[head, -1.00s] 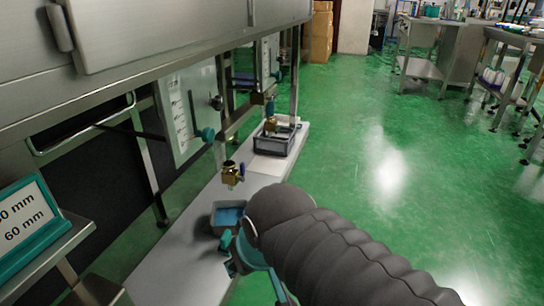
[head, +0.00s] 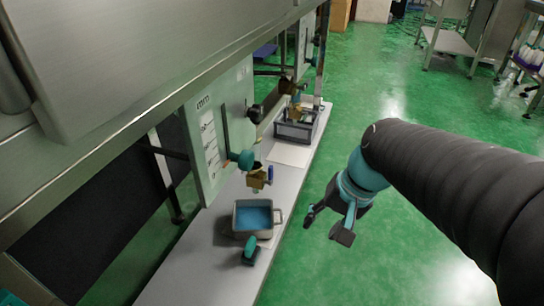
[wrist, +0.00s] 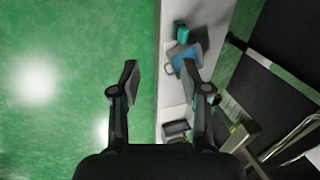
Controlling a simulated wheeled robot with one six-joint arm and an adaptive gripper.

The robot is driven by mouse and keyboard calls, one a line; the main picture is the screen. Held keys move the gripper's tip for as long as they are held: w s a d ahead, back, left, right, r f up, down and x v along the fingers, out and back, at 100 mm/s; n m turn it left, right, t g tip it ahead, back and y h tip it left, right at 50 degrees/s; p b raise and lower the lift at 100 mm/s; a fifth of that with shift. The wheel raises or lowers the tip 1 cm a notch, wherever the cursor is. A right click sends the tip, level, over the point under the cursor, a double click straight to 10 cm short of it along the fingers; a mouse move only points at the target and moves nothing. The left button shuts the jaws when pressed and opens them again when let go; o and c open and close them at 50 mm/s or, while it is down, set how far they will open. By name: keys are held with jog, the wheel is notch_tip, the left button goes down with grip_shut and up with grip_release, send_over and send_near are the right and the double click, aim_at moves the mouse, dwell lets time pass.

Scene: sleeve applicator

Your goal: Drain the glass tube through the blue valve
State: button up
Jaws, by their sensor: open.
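A brass valve with a blue handle (head: 270,174) hangs below the near white scale panel (head: 208,140). A teal knob (head: 246,160) sits just above and left of it. I cannot make out the glass tube clearly; a dark upright slot shows on the panel. A grey pan with blue inside (head: 252,218) stands on the bench below the valve. It also shows in the wrist view (wrist: 185,57). My gripper (head: 326,228) is open and empty, out over the green floor to the right of the pan. Its spread fingers also show in the wrist view (wrist: 160,75).
A teal object on a dark base (head: 249,253) stands in front of the pan. A grey crate (head: 297,131) sits farther along the narrow bench (head: 205,262), below a second panel and valve. A steel cabinet (head: 110,60) overhangs the left.

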jog(key=w+a+m+g+y+p, duration=0.2)
jog(key=w+a+m+y, duration=0.15)
jog(key=w, duration=0.35)
jog(key=m+t+y+p, duration=0.7)
jog(key=m+y, duration=0.3)
jog(key=m, duration=0.6)
send_near(272, 169)
jog(key=shift+n, duration=0.25)
jog(key=x, duration=1)
jog(key=shift+w+f+p, duration=0.35)
jog(key=shift+w, duration=0.05)
grip_shut()
